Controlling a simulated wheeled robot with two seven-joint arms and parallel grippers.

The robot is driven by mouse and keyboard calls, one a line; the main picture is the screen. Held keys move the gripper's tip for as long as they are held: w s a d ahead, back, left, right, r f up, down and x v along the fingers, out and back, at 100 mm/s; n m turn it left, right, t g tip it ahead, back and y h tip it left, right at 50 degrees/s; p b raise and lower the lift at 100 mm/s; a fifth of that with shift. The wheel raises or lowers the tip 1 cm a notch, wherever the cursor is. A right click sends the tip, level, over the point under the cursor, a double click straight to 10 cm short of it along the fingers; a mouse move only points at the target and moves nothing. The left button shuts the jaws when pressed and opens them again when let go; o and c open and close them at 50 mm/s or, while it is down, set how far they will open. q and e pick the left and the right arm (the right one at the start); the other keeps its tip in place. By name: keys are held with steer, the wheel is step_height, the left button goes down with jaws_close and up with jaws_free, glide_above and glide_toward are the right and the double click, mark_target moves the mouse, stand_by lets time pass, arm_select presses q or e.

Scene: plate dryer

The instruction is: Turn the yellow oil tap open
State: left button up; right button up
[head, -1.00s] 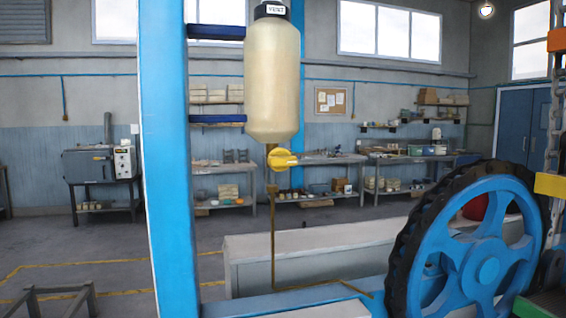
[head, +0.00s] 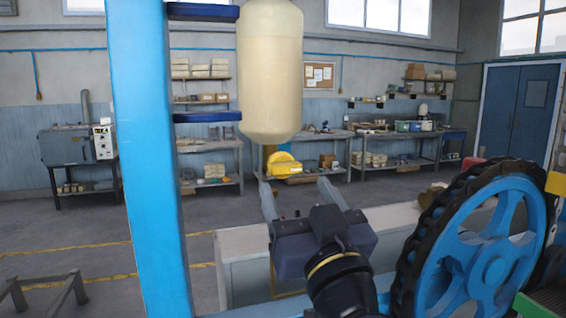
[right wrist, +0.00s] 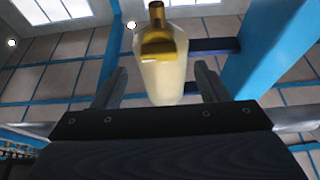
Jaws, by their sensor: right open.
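The yellow oil tap (head: 284,165) sits just below the cream oil bottle (head: 270,85) in the head view. My right gripper (head: 294,183) is open, with its two fingers pointing up towards the tap from below. The fingertips are close under the tap and apart from each other; nothing is held. In the right wrist view the tap (right wrist: 158,46) shows above and between the open fingers (right wrist: 162,78), with the bottle (right wrist: 162,85) behind it. The pipe below the tap is mostly hidden by my right gripper. My left gripper is not in view.
A blue post (head: 150,150) with dark blue brackets (head: 207,116) stands left of the bottle. A large blue wheel with a black toothed rim (head: 478,240) is close on the right. A pale low block (head: 235,245) lies behind my gripper. Workbenches line the far wall.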

mark_target(288, 172)
steer(key=p+x, duration=0.1)
steer(key=x, duration=0.5)
steer(key=shift+w+r+p, duration=0.1)
steer(key=shift+w+p, duration=0.2)
steer(key=shift+w, duration=0.05)
steer(key=c, duration=1)
